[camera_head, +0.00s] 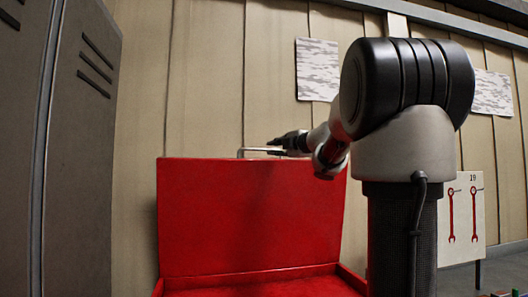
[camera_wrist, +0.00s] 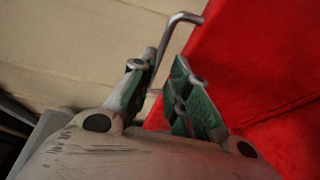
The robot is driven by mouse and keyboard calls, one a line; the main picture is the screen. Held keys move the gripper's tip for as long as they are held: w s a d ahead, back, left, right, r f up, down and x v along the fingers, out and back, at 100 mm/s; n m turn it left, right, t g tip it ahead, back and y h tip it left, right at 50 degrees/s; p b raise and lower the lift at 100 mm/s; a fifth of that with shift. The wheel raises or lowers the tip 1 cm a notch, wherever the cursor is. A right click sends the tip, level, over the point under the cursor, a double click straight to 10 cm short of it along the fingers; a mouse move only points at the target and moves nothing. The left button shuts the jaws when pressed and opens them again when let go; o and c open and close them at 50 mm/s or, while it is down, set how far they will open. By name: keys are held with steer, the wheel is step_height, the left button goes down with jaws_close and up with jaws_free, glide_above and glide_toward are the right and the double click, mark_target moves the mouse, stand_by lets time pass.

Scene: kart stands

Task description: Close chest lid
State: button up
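The red chest lid (camera_head: 250,218) stands raised and roughly upright in the head view, above the red chest body (camera_head: 270,285) at the bottom edge. The lid also fills the right of the wrist view (camera_wrist: 270,60). A thin metal handle (camera_head: 243,151) sits at the lid's top edge; in the wrist view the bent bar (camera_wrist: 184,19) runs down toward the gap between my fingers. My gripper (camera_head: 275,143) is at the lid's top edge beside the handle. Its fingers (camera_wrist: 162,85) are apart, with the bar close to the left finger. Contact with the bar is unclear.
A grey locker (camera_head: 85,150) stands at the left. A panelled wall (camera_head: 210,80) is behind the chest. A board with red wrench pictures (camera_head: 461,215) stands at the right. My arm hides part of the area right of the lid.

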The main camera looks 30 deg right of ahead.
mark_target(264, 150)
steer(key=w, duration=0.5)
steer(key=w+a, duration=0.1)
steer(key=w, duration=0.1)
steer(key=shift+w+f, duration=0.1)
steer(key=shift+w, duration=0.25)
jaws_close()
